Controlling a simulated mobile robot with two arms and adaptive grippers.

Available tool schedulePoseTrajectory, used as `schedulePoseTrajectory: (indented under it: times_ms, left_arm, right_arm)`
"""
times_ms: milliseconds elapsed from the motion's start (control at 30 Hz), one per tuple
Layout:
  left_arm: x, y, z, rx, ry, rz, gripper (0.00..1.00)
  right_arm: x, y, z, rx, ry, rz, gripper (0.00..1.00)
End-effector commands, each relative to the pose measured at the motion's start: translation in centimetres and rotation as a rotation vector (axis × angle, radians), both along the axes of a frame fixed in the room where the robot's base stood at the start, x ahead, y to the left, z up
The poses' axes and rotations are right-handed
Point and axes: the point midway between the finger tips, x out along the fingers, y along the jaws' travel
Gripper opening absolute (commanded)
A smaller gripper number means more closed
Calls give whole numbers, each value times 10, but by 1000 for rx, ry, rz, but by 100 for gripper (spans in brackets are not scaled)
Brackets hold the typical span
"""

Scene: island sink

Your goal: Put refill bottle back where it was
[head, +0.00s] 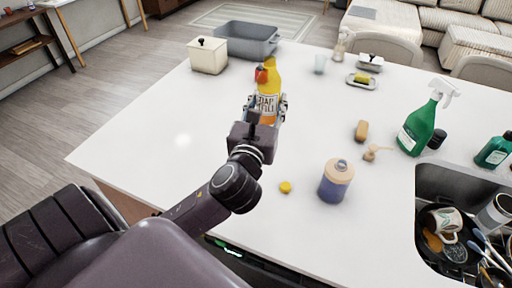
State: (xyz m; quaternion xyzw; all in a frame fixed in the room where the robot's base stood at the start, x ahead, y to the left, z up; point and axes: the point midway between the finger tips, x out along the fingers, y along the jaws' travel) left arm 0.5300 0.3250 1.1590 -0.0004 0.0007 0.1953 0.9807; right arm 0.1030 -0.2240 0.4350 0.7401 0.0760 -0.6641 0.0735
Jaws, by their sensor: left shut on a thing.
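The refill bottle (269,77) is yellow with a red cap and a white label. It stands upright, or nearly so, over the white island top, toward the far left part. My left gripper (267,106) is shut on its lower part, with a finger on each side. The gripper and arm hide the bottle's base, so I cannot tell whether it touches the counter. My right gripper is not in view.
A cream canister (208,56) and a grey basin (246,40) stand behind the bottle. The sink (425,190) holds dishes. The counter's left part is clear.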

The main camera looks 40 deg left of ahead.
Motion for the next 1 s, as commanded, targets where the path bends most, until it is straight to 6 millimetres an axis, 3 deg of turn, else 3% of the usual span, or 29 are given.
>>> schedulePoseTrajectory:
  times_ms: [100,200,500,700,1000]
  left_arm:
    - [-1,0,-30,-1,9,0,11]
    - [-1,0,-56,0,9,2,11]
    - [-1,0,-128,1,6,1,11]
    - [0,0,-148,0,1,1,11]
    - [0,0,-185,2,3,1,11]
  right_arm:
    - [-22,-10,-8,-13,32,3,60]
    - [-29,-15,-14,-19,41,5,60]
    - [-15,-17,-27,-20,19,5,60]
    - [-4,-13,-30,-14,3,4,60]
    - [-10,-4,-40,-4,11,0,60]
